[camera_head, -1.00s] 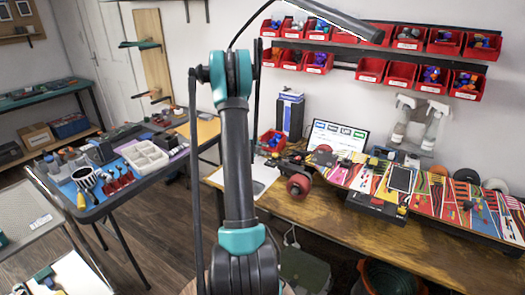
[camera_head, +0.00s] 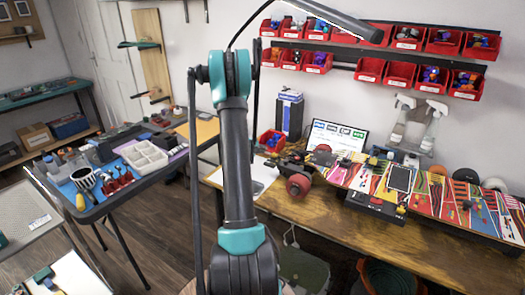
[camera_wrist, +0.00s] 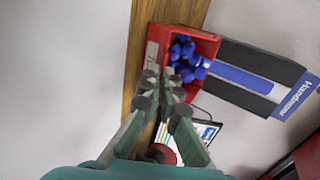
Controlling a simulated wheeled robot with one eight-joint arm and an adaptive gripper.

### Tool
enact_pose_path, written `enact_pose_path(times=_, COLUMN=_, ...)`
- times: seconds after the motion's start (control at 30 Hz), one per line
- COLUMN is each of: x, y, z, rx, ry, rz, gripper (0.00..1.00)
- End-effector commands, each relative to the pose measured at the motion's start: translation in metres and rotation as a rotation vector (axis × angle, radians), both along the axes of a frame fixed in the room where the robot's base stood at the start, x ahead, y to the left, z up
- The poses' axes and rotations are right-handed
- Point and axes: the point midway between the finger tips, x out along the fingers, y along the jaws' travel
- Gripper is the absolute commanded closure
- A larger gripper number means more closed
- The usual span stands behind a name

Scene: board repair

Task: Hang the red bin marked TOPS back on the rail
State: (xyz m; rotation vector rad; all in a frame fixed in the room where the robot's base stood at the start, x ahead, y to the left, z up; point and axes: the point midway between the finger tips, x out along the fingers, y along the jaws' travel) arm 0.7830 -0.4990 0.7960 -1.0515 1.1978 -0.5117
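A red bin (camera_head: 270,141) stands on the wooden workbench, partly hidden by my arm. In the wrist view the red bin (camera_wrist: 208,43) holds blue pieces. Its white label is turned sideways and I cannot read it clearly. My gripper (camera_wrist: 160,82) points at the bin, its fingertips apart with a narrow gap, close to the labelled side. I cannot tell whether a fingertip touches it. In the head view my gripper is hidden behind my arm. The dark lower rail (camera_head: 343,67) on the wall carries red bins, with a gap between its left and right groups.
A dark blue box (camera_head: 289,113) stands right beside the bin, and it also shows in the wrist view (camera_wrist: 250,78).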

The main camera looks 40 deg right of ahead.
Motion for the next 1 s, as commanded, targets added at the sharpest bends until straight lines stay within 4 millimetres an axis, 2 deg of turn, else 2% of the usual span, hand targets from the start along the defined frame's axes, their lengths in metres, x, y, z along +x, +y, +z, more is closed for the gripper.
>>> enact_pose_path(times=1.0, x=0.000, y=0.000, z=0.043, rx=0.000, ry=0.000, rz=0.000, gripper=1.00)
